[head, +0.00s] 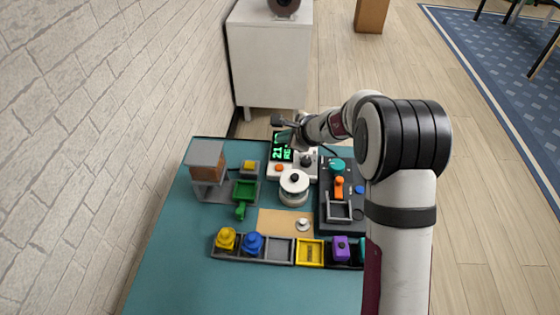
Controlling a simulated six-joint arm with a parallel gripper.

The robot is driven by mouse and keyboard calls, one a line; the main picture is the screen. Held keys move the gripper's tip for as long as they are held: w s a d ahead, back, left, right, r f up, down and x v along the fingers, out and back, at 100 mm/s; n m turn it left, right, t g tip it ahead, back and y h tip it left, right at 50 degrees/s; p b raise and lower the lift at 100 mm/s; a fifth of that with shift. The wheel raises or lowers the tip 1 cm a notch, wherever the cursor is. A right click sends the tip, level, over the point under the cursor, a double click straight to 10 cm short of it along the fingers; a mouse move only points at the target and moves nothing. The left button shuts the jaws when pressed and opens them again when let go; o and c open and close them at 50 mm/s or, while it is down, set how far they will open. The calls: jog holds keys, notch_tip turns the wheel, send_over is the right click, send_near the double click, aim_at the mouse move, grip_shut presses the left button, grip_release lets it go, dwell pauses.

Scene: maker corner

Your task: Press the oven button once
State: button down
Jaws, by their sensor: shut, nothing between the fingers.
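A grey box with a brown front (206,162) stands at the back left of the teal table. A small grey block with a yellow top (249,165) sits to its right. A device with a lit green display (280,149) stands at the back middle, with a small orange button (276,168) and a dark knob on its white base. I cannot tell for sure which of these is the oven. My gripper (292,141) is shut and empty, at the display's right edge in the picture. Its tips are small and hard to make out, and I see no clear contact with a button.
A white round pot-like item (294,188) stands in front of the display device. A dark panel (328,222) with coloured controls lies to the right. A divided tray (280,250) holds yellow, blue and purple pieces. The table's front left (170,285) is clear.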

aim_at(282, 169)
jog(key=shift+f, duration=4.4)
jog(key=shift+f, duration=0.4)
jog(key=shift+f, duration=0.15)
